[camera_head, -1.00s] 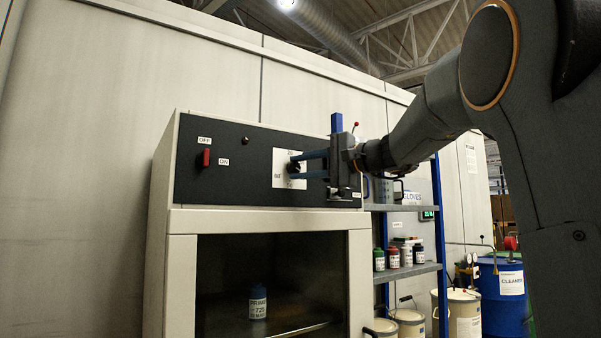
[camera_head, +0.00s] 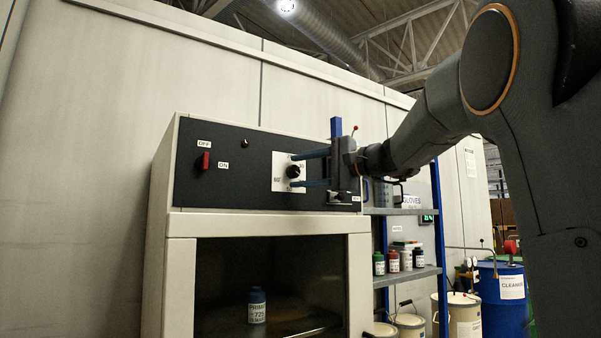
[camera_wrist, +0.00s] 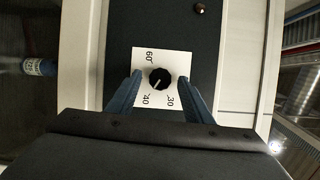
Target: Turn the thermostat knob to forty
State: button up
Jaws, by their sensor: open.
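The thermostat knob (camera_head: 293,171) is a round black knob on a white dial plate (camera_head: 280,184) on the dark oven panel. In the wrist view the knob (camera_wrist: 159,78) has a white pointer line aimed to the lower left, towards the mark 40 (camera_wrist: 147,99). A 60 mark is above left and another mark, seemingly 30, is lower right. My gripper (camera_head: 308,168) is open and empty. Its blue fingers are spread apart with the knob between and just beyond their tips, with gaps on both sides in the wrist view (camera_wrist: 161,88).
A red switch (camera_head: 203,161) with OFF and ON labels is at the panel's left. A PRIMER bottle (camera_head: 257,306) stands inside the oven. A shelf (camera_head: 408,211) with bottles is to the right, with a blue drum (camera_head: 502,300) beyond it.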

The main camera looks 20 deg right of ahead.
jog(key=b+v, duration=0.1)
jog(key=v, duration=0.6)
jog(key=shift+s+d, duration=0.15)
jog(key=shift+s, duration=0.05)
jog(key=shift+f, duration=0.1)
jog(key=s+a+f+n+g+h+p, duration=0.1)
jog(key=s+a+f+g+h, duration=0.15)
jog(key=f, duration=0.85)
jog(key=s+a+f+g+h+p, duration=0.1)
jog(key=a+f+g, duration=0.15)
jog(key=f, duration=0.85)
jog(key=s+a+f+n+g+h+p, duration=0.1)
jog(key=s+a+f+g+h, duration=0.15)
jog(key=f, duration=0.85)
jog(key=s+d+f+n+g+h+p, duration=0.1)
jog(key=s+f+n+g+h+p, duration=0.2)
jog(key=s+f, duration=1.9)
jog(key=s+n+g+h, duration=0.1)
jog(key=n+g+h, duration=0.1)
jog(key=n, duration=0.3)
jog(key=shift+s+f+n+g+h, duration=0.2)
jog(key=shift+s+n+g+h, duration=0.1)
jog(key=shift+g, duration=0.15)
